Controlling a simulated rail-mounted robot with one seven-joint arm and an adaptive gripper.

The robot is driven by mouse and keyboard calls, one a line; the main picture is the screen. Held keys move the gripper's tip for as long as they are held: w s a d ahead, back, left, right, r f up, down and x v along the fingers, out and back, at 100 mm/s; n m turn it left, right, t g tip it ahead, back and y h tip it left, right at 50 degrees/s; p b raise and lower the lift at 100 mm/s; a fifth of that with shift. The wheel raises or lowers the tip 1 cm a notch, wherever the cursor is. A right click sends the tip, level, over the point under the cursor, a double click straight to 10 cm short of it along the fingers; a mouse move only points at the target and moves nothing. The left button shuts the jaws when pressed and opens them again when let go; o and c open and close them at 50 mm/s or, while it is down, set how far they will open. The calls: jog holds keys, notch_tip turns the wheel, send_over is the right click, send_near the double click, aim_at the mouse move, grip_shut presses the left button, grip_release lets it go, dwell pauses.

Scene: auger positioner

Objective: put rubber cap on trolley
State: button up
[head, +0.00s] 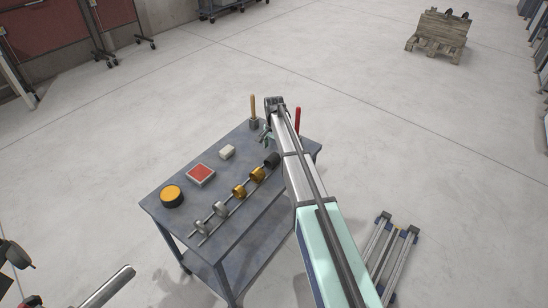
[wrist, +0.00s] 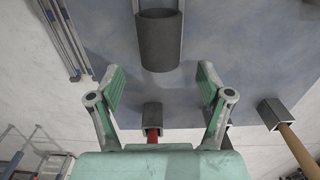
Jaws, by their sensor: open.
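The blue-grey trolley (head: 165,205) stands in the middle of the head view. A dark grey open cylinder, which looks like the rubber cap (head: 272,160), sits at the far end of two rails on the trolley top. It also shows at the top middle of the wrist view (wrist: 160,42). My gripper (wrist: 161,78) is open with nothing between its fingers. The cylinder is ahead of the fingertips and roughly centred between them, apart from both. In the head view my gripper (head: 265,136) is over the trolley's far end, partly hidden by my arm.
The rails also carry gold rings (head: 240,191) and silver rings (head: 220,209). An orange-topped round tin (head: 172,196), a red-topped box (head: 201,174) and a pale block (head: 227,152) lie to the left. Wooden (head: 253,106) and red (head: 298,118) handles stand upright near my gripper.

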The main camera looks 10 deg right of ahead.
aim_at(274, 155)
notch_tip(274, 155, up, 7)
jog(key=b, duration=0.1)
jog(key=shift+b, duration=0.35)
jog(key=shift+f, duration=0.1)
